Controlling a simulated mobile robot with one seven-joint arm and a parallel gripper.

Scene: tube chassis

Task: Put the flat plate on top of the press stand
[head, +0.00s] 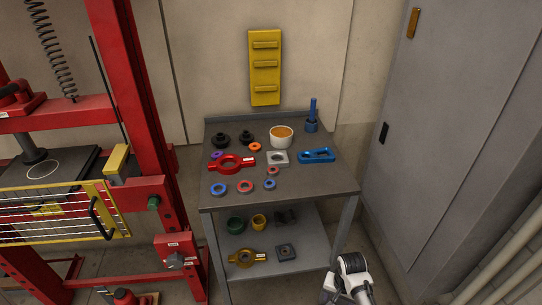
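The red press stand (158,192) fills the left side of the head view. Its dark bed (60,163) carries a white circle outline, under a short ram, and a yellow-framed wire guard stands in front. I cannot tell for sure which piece is the flat plate. A light grey square plate with a round hole (286,155) lies on the cart's top. A dark square plate with a hole (286,252) lies on the lower shelf. Part of my white and black arm shows at the bottom edge; no gripper fingers can be made out.
The grey cart (320,191) also holds a red ring with handles (230,168), a white cup (282,140), a blue bracket (317,156) and several small rings. A grey cabinet (440,120) stands at right. A red bottle jack (125,298) is on the floor at bottom left.

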